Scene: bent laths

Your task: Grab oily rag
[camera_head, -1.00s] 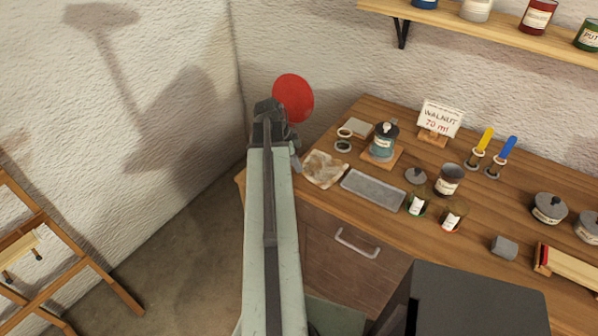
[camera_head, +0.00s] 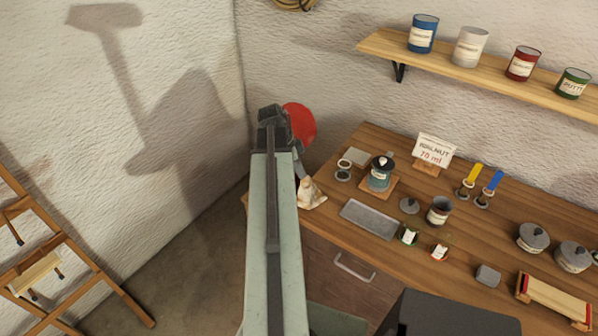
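The oily rag (camera_head: 312,195) is a stained, cream-brown cloth at the left end of the wooden bench. It is bunched up into a peak, with its lower part spread at the bench's edge. My gripper (camera_head: 303,172) reaches down to that peak and appears shut on the cloth. Most of the gripper is hidden behind my own arm, and only a grey fingertip shows. My arm also covers part of the rag's left side.
A grey metal tray (camera_head: 370,218) lies right of the rag. A teal can (camera_head: 380,175) stands behind it on a wooden board. A shelf (camera_head: 480,75) with cans hangs above. A wooden ladder (camera_head: 50,255) leans at left.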

